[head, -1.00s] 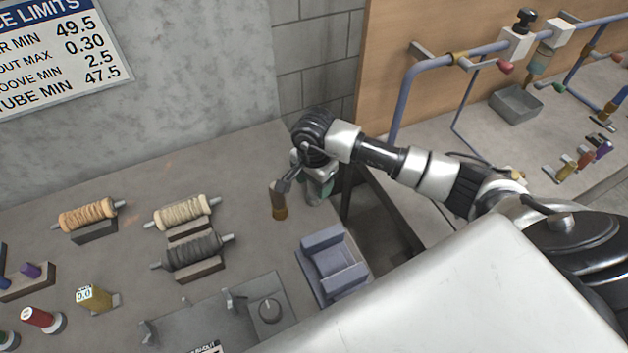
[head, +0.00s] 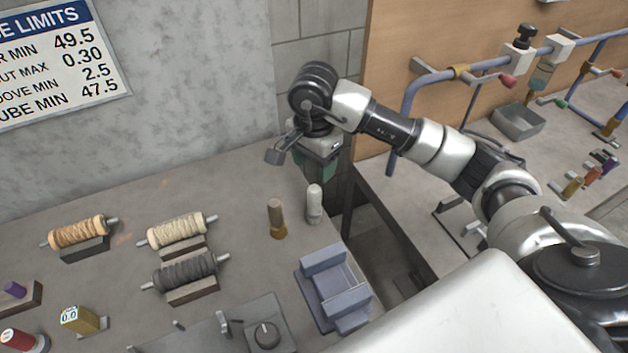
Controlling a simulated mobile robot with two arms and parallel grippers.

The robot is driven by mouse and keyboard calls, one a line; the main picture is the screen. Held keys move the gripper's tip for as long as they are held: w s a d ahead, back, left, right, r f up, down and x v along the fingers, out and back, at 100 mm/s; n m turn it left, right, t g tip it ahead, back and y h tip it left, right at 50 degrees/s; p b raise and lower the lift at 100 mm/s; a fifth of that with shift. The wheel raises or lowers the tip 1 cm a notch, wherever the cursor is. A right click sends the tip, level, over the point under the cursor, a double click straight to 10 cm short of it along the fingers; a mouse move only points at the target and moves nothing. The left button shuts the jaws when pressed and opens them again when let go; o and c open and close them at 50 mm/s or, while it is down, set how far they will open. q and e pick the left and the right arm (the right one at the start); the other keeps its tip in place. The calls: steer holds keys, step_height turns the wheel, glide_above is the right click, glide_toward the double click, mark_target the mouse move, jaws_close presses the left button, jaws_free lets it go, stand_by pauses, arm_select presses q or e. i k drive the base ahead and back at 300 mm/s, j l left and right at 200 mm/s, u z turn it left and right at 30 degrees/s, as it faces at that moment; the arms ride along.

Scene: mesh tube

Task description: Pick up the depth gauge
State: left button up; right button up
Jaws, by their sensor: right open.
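A small yellow block with a display reading 0.0, which looks like the depth gauge (head: 82,320), stands on the bench at the lower left. My right gripper (head: 316,170) is over the back right part of the bench, open, pointing down, with its fingers partly hidden by the wrist. It is far to the right of the gauge and holds nothing that I can see. My left gripper is not in view.
Below the right gripper stand a white rounded cylinder (head: 314,204) and a brown-topped brass piece (head: 277,218). A blue-grey cradle (head: 332,285) is at the bench's right edge. Orange (head: 77,232), cream (head: 176,230) and dark (head: 187,270) spools lie between gripper and gauge. A wall is behind.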

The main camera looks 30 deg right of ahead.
mark_target(78, 320)
steer(key=u, duration=1.05)
